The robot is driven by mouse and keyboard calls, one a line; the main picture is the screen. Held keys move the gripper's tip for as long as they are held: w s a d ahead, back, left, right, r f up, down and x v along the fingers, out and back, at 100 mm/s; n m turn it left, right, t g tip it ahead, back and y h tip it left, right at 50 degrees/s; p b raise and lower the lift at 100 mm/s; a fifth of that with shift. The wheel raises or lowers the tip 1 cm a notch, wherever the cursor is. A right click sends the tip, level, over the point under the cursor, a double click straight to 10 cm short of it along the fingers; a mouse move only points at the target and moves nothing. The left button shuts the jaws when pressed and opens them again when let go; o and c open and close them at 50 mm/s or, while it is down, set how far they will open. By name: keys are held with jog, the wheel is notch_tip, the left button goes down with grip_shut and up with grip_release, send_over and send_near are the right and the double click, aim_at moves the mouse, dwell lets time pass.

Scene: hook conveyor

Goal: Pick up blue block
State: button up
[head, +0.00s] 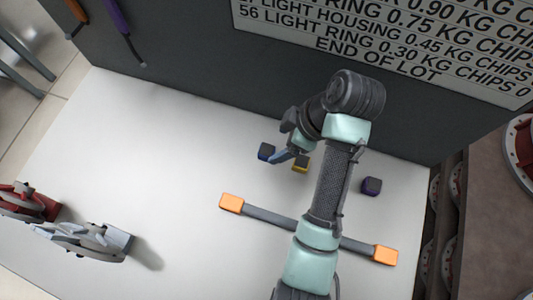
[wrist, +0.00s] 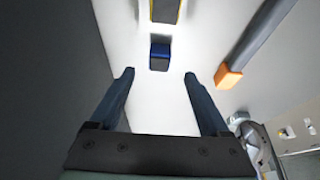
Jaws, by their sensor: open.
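The small blue block (head: 265,152) with a dark top sits on the white table, left of the yellow block (head: 301,165) in the head view. In the wrist view the blue block (wrist: 160,56) lies just beyond my fingertips, centred between them, with the yellow block (wrist: 165,9) behind it at the top edge. My gripper (head: 280,157) is open and empty, its fingers close to the right of the blue block in the head view. In the wrist view my gripper (wrist: 159,74) shows both fingers spread apart. I cannot tell its exact height above the table.
A purple block (head: 371,186) sits right of my arm. A grey bar with orange ends (head: 264,215) lies across the table and passes behind my arm. A grey clamp-like object (head: 85,241) and a red one (head: 28,203) are at left. A dark wall with a sign (head: 390,40) stands behind.

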aim_at(271, 151)
jog(key=shift+x, duration=3.2)
jog(key=shift+d+f, duration=0.1)
jog(key=shift+d, duration=0.05)
grip_shut()
